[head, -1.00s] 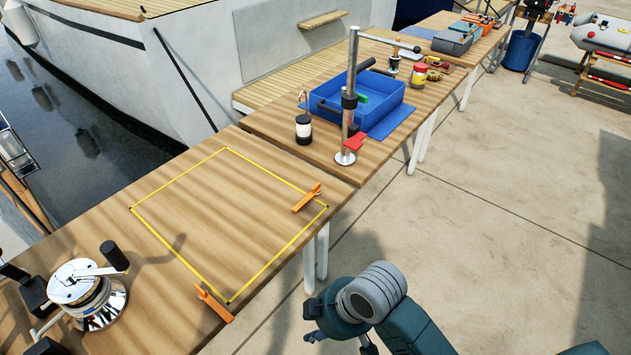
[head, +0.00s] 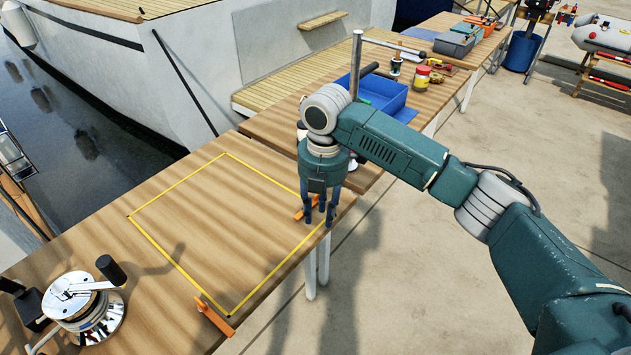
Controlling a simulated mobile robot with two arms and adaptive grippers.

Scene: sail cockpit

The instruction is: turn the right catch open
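The right catch (head: 300,213) is an orange lever at the right corner of the yellow outline on the near bench, in the head view. My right gripper (head: 319,216) points down over it, with dark fingers apart on either side of its middle. The fingers hide part of the catch, and I cannot tell whether they touch it. The other orange catch (head: 215,317) lies at the bench's front edge, lower left, slanting across the edge. My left gripper is not in view.
The yellow outline (head: 183,254) encloses bare bench top. A chrome winch (head: 85,305) stands at the lower left. A blue tray (head: 388,95) and a metal post (head: 356,65) stand on the bench behind my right arm. Open concrete floor (head: 400,290) lies to the right.

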